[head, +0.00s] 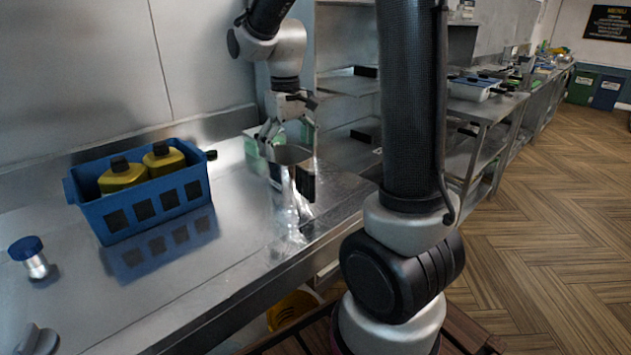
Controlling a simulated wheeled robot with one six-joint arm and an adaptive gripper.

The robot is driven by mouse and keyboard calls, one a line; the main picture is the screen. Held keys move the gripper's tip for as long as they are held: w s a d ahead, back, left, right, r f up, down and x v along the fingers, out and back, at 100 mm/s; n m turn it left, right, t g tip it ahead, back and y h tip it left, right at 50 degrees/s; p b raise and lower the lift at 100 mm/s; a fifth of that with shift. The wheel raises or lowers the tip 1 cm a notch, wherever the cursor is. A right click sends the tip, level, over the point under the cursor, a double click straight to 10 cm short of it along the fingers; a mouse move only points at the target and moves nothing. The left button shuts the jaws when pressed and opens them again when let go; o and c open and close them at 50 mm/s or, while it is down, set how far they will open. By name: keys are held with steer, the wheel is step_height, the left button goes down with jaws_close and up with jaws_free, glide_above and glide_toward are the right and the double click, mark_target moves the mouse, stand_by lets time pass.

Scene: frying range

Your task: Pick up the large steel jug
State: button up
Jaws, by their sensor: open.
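The large steel jug (289,156) stands upright on the steel counter near its right end, with its open rim facing up and a dark handle (305,183) on the side toward the front right. My gripper (286,138) is open and points down at the jug's rim. Its fingers appear to be at or just above the rim. Whether they touch the jug or reach inside it cannot be told from this view.
A blue crate (108,217) with two yellow bottles (164,160) stands left of the jug. A blue-capped shaker (30,256) is farther left. A green-and-white item (251,146) sits behind the jug. Steel shelving (349,85) rises behind. The counter front is clear.

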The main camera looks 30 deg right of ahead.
mark_target(294, 173)
steer(key=f, duration=0.4)
steer(key=d+f, duration=0.1)
steer(key=f, duration=0.2)
steer(key=shift+s+f, duration=0.1)
steer(key=c, duration=1.3)
